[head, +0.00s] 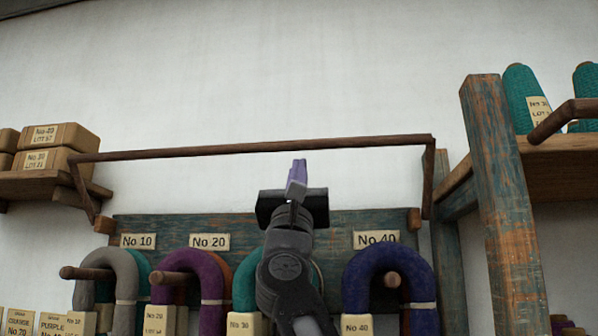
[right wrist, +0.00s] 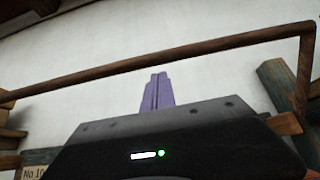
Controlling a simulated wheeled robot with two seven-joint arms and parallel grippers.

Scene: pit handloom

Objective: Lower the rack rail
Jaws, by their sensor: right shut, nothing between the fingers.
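The rack rail (head: 255,147) is a thin brown wooden bar on two side arms. It stands raised above the blue-green rack board (head: 335,225), level with the shelves at the sides. In the right wrist view the rail (right wrist: 170,63) crosses above the gripper. My right gripper (head: 298,168) points up in front of the rack, with its purple fingertips just below the rail in the head view. The fingers (right wrist: 157,90) are shut together with nothing between them. I cannot tell whether they touch the rail. My left gripper is not in view.
Looped yarn hanks hang on pegs below: grey (head: 112,280), purple (head: 195,275) and dark blue (head: 395,275). Boxes (head: 60,136) sit on a left shelf. A worn post (head: 505,200) and a shelf with teal cones (head: 522,95) stand at right. The wall above is bare.

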